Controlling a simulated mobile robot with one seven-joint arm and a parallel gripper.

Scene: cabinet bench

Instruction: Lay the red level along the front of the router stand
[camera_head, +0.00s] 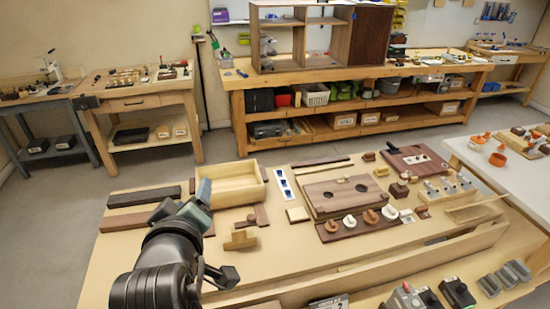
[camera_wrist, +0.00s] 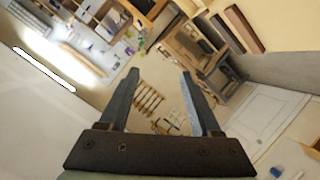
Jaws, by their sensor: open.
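My gripper (camera_head: 193,200) is raised over the left part of the near workbench, left of a pale open wooden box. In the wrist view my gripper (camera_wrist: 160,74) is open, with nothing between its two grey fingers, and it faces out across the room. I cannot make out a red level for sure in either view. I cannot tell which thing is the router stand. My arm hides part of the bench's left front.
The near bench holds the pale box (camera_head: 228,187), dark wooden bars (camera_head: 144,196), a brown board with two holes (camera_head: 345,195), a row of knobs on a dark strip (camera_head: 360,223), and a dark red board (camera_head: 418,161). A long pale rail (camera_head: 400,262) runs along the front.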

